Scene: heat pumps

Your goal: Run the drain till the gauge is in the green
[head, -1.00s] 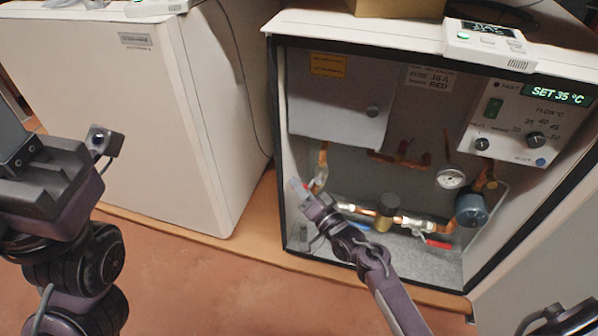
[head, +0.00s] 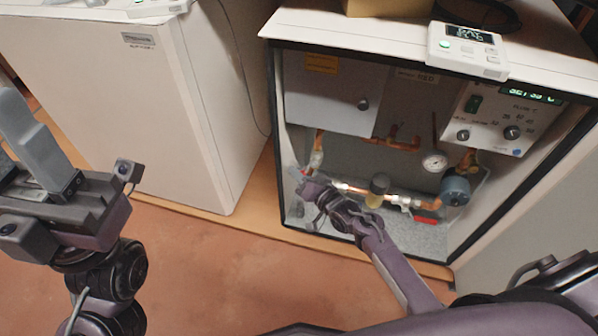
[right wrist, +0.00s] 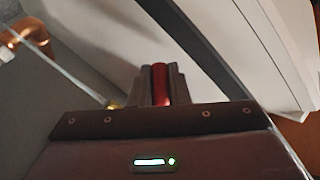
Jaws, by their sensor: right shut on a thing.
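The round white gauge (head: 434,162) sits on the pipework inside the open heat pump cabinet; its needle and coloured zones are too small to read. My right gripper (head: 302,182) is inside the cabinet at the lower left, beside the copper pipe. In the right wrist view its fingers (right wrist: 158,84) are closed around a red handle (right wrist: 160,82). The valve body under that handle is hidden. A second red lever (head: 427,220) is on the lower pipe at the right, clear of the gripper. My left gripper (head: 38,145) is raised at the left, away from the cabinet; its opening is unclear.
A control panel (head: 503,122) with knobs and a green display is at the cabinet's upper right. A grey box (head: 330,95) fills the upper left. A white thermostat (head: 466,50) lies on top. Another closed white unit (head: 130,110) stands left. The floor in front is clear.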

